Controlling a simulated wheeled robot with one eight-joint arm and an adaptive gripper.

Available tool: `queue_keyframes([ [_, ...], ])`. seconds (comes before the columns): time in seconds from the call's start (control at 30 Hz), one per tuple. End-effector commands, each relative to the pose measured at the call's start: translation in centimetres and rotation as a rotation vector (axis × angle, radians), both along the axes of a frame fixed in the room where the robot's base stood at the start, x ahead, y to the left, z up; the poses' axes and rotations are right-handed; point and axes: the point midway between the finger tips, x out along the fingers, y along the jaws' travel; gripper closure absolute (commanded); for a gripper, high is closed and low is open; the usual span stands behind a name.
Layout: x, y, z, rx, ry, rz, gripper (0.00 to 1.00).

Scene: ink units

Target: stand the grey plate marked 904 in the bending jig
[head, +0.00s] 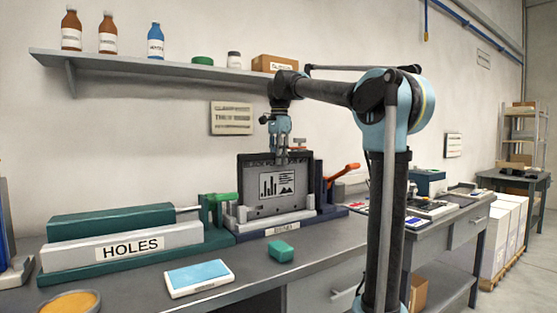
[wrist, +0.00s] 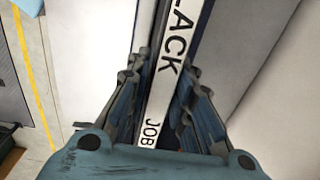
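The grey plate (head: 262,206) stands upright at the bending jig (head: 283,231), its lower edge behind the jig's light grey front blocks. Its face shows a bar chart and small pictures; I cannot read 904. Its top edge carries a white strip, which in the wrist view (wrist: 160,96) reads "...LACK" and "JOB". My gripper (head: 279,160) is at the plate's top edge, pointing down. In the wrist view my gripper (wrist: 166,70) has its fingers closed in on both sides of the strip. Whether the plate's bottom is fully seated is hidden.
A green unit marked HOLES (head: 125,246) stands left of the jig. A green block (head: 281,251) and a blue-topped pad (head: 199,277) lie in front. An orange-handled lever (head: 345,171) rises at the jig's right. A shelf with bottles (head: 155,42) hangs above.

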Motion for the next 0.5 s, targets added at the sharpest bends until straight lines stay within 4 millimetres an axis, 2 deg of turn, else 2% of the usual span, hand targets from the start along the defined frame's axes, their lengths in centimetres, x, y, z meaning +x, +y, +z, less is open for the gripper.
queue_keyframes([
  [0.03,0.03,0.02,-0.02,0.000,0.000,0.000,0.63],
  [0.07,0.03,0.02,-0.01,0.000,0.000,0.000,0.57],
  [0.5,0.04,0.03,0.56,0.001,-0.001,0.000,0.57],
])
